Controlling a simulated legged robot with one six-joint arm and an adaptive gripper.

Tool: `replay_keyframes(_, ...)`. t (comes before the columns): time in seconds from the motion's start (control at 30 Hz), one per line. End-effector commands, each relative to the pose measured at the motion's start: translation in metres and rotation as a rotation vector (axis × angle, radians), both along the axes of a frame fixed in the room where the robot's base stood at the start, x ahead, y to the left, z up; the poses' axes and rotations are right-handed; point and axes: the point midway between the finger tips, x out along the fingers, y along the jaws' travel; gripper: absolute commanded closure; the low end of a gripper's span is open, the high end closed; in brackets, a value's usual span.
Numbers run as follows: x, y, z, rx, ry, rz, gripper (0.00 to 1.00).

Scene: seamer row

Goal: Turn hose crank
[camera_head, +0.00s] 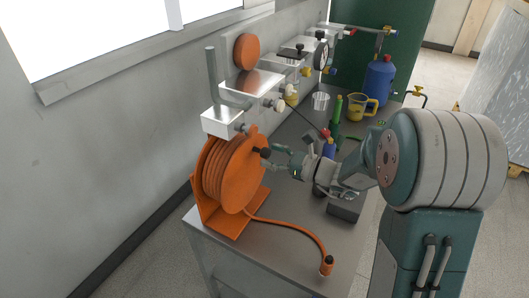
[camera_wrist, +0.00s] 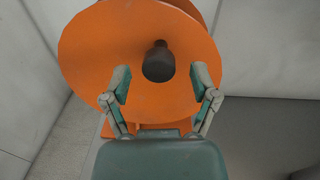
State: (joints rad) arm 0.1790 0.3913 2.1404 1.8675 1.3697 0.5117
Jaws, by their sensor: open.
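The orange hose reel (camera_head: 234,172) stands on the front left end of the metal bench, with orange hose wound on it. Its dark crank knob (camera_head: 265,153) sticks out from the disc face towards my gripper. In the wrist view the reel disc (camera_wrist: 95,50) fills the upper middle, and the knob (camera_wrist: 158,62) lies straight ahead. My gripper (camera_head: 268,160) is open and close to the knob. In the wrist view its fingers (camera_wrist: 162,84) stand apart on the left and right, just below the knob. I cannot tell whether a finger touches the knob.
The hose's loose end (camera_head: 300,228) runs along the bench (camera_head: 270,247) to its front edge. Metal fittings (camera_head: 232,118) are on the wall above the reel. A yellow jug (camera_head: 361,107), a blue bottle (camera_head: 378,80) and a green bottle (camera_head: 337,109) stand farther back.

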Motion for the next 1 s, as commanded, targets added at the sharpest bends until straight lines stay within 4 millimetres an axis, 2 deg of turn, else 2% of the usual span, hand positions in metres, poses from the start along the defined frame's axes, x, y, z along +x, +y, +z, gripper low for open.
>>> replay_keyframes(0.17,0.009,0.016,0.000,0.000,0.000,0.001,0.24)
replay_keyframes(0.47,0.011,0.019,0.000,0.000,0.000,0.000,0.24)
replay_keyframes(0.5,0.011,0.019,0.000,0.000,0.000,0.000,0.33)
replay_keyframes(0.57,0.011,0.019,0.000,0.000,0.000,0.000,0.59)
replay_keyframes(0.6,0.011,0.019,0.000,0.000,0.000,0.000,0.77)
replay_keyframes(0.67,0.011,0.019,0.000,0.000,0.000,0.000,1.00)
replay_keyframes(1.0,0.012,0.018,0.000,0.007,0.011,0.000,1.00)
